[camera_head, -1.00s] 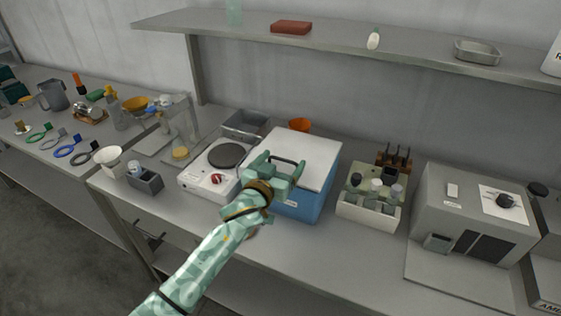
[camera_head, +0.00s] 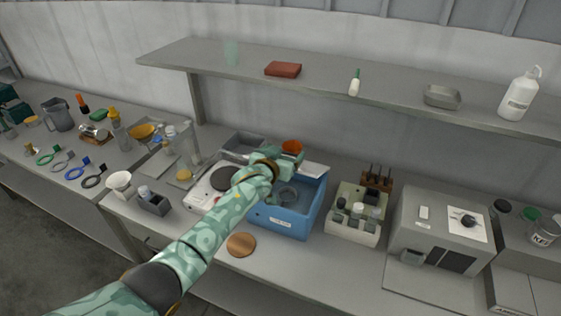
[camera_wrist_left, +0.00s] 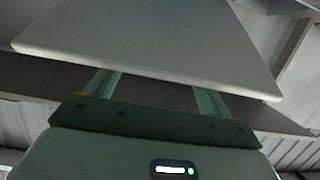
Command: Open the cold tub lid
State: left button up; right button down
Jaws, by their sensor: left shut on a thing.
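The blue cold tub (camera_head: 285,218) stands on the bench with its top open, and a round clear thing shows inside it. Its white lid (camera_head: 314,170) is raised at the tub's back and seen nearly edge-on, partly hidden by my left gripper (camera_head: 284,160). That gripper is shut at the lid's handle, but the handle itself is hidden. In the left wrist view the pale lid (camera_wrist_left: 150,42) spans the top, and my fingers reach up behind its near edge. My right gripper is out of view.
A hotplate (camera_head: 205,195) stands left of the tub, and a bottle rack (camera_head: 345,228) stands close on its right. A copper disc (camera_head: 241,245) lies in front. The shelf (camera_head: 330,82) runs above the bench.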

pick_arm(q)
jog(key=shift+w+d+r, duration=0.15)
jog(key=shift+w+r, duration=0.25)
jog(key=shift+r, duration=0.15)
jog(key=o, duration=1.3)
jog(key=shift+f, duration=0.1)
jog(key=shift+s, duration=0.25)
jog(key=p+v, duration=0.4)
jog(key=v, duration=1.2)
jog(key=shift+w, duration=0.1)
